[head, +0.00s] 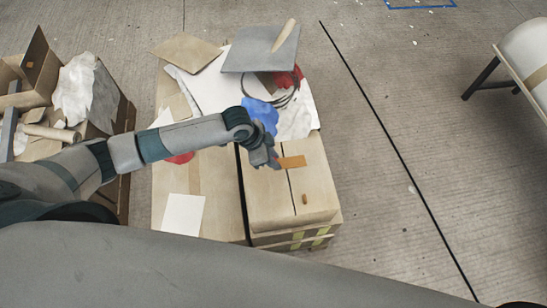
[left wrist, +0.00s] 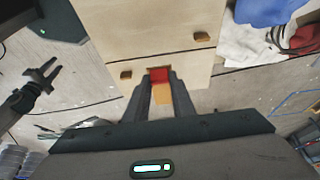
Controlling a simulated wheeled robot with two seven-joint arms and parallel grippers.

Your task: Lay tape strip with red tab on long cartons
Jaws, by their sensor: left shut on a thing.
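My left gripper (head: 273,160) is shut on an orange-brown tape strip (head: 292,161), which sticks out to the right of its fingers over the right-hand long carton (head: 284,201). In the left wrist view the red tab (left wrist: 159,75) shows at the fingertips, with the orange part of the strip (left wrist: 162,94) between the fingers. I cannot tell whether the strip touches the carton top. A second long carton (head: 222,205) lies alongside on the left, across a dark gap. My right gripper (left wrist: 47,74) shows only in the left wrist view, with its fingers apart and empty.
A trowel (head: 262,48), blue cloth (head: 262,113), white cloth (head: 297,122) and black cable cover the cartons' far end. A white sheet (head: 183,214) lies on the left carton. A full crate (head: 124,116) stands at left.

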